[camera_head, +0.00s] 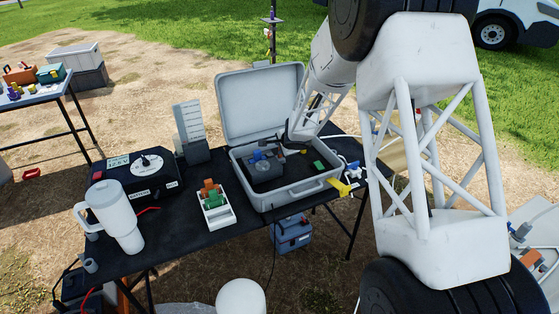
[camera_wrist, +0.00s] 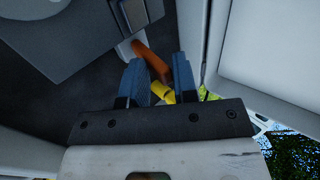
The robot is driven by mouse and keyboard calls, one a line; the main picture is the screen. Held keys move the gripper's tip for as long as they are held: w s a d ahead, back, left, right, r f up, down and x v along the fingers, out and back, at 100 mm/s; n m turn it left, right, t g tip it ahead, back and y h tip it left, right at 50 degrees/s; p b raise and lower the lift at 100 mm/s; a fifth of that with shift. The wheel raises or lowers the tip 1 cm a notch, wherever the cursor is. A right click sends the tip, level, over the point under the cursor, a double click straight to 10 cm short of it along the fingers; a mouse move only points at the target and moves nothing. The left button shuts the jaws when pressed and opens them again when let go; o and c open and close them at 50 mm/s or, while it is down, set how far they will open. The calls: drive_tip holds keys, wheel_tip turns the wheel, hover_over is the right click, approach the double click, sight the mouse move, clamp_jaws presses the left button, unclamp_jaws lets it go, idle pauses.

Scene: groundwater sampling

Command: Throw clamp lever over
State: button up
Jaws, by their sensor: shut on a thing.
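An orange curved lever (camera_wrist: 152,62), which looks like the clamp lever, shows in the wrist view. It runs from a pale grey mount (camera_wrist: 124,47) down between my fingers. My gripper (camera_wrist: 159,68) has its two blue-padded fingers on either side of the lever and is shut on it. The padded faces partly hide the contact. In the head view my arm reaches into the open grey case (camera_head: 283,200) on the black table, and the fingertips and lever are not clear there.
A grey and blue device (camera_head: 263,165) sits inside the case, whose raised lid (camera_head: 260,100) stands behind. A yellow piece (camera_head: 341,187) is at the case's right front corner. A white mug (camera_head: 115,215), a black meter box (camera_head: 135,182) and a small white tray (camera_head: 214,212) stand left.

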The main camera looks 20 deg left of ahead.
drive_tip(key=shift+o, duration=0.2)
drive_tip(key=shift+w+a, duration=0.25)
drive_tip(key=shift+w, duration=0.05)
idle(0.6)
drive_tip(key=o, duration=0.5)
drive_tip(key=shift+o, duration=0.2)
